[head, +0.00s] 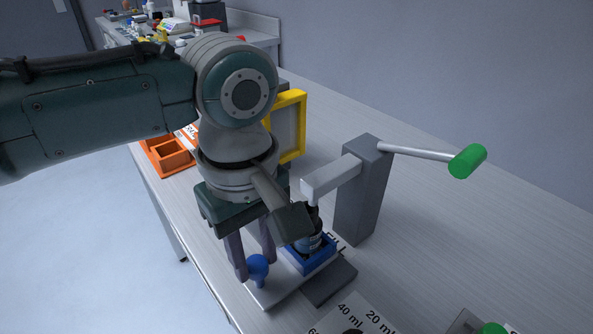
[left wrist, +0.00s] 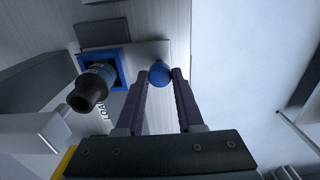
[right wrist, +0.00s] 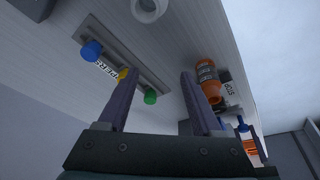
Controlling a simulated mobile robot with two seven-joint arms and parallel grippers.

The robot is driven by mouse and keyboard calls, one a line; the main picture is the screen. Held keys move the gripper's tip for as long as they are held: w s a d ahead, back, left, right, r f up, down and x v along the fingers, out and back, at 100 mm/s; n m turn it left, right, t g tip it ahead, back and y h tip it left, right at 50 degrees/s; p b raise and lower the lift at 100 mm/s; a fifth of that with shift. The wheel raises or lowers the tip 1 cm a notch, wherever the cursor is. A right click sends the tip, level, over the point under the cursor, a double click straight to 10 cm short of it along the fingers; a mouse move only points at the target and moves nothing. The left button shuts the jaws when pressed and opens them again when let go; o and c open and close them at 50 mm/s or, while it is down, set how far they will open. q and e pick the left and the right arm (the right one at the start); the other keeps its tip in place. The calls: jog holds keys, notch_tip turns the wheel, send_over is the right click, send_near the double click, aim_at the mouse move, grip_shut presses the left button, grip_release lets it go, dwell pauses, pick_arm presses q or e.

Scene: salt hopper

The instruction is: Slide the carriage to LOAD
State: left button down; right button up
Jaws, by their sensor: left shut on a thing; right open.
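The carriage is a blue square holder (head: 325,262) on a pale plate, with a dark bottle (head: 308,243) standing in it. A blue knob (head: 257,265) is at its near left side. My left gripper (head: 252,262) is shut on the knob; the left wrist view shows the knob (left wrist: 160,74) between the fingertips (left wrist: 162,72). In the head view, my left fingers and wrist cover part of the plate. My right gripper (right wrist: 156,76) is open and empty.
A grey post (head: 362,195) with an arm reaching over the bottle carries a green-ended lever (head: 467,161). A yellow frame (head: 291,125) and orange tray (head: 168,155) stand behind. A card with ml marks (head: 355,315) lies in front. The right wrist view shows an orange bottle (right wrist: 207,80).

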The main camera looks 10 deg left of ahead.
pick_arm(q)
jog(key=shift+w+a+r+p, duration=0.25)
jog(key=shift+w+a+p, duration=0.3)
jog(key=shift+w+p, duration=0.1)
jog(key=shift+w+a+f, duration=0.2)
jog(key=shift+w+a, duration=0.3)
jog(key=shift+a, duration=0.35)
jog(key=w+a, duration=0.1)
jog(key=w+a+b, duration=0.1)
jog(key=a, duration=0.1)
jog(key=w+a+b, duration=0.1)
jog(key=shift+w+a+f, duration=0.15)
jog(key=shift+w+f, duration=0.05)
jog(key=shift+f, duration=0.05)
jog(key=shift+w+a+r+b, duration=0.15)
jog(key=shift+w+a+b, duration=0.1)
jog(key=shift+a+b, duration=0.2)
jog(key=c, duration=0.5)
grip_release()
jog(key=shift+c, duration=0.2)
jog(key=shift+r, duration=0.1)
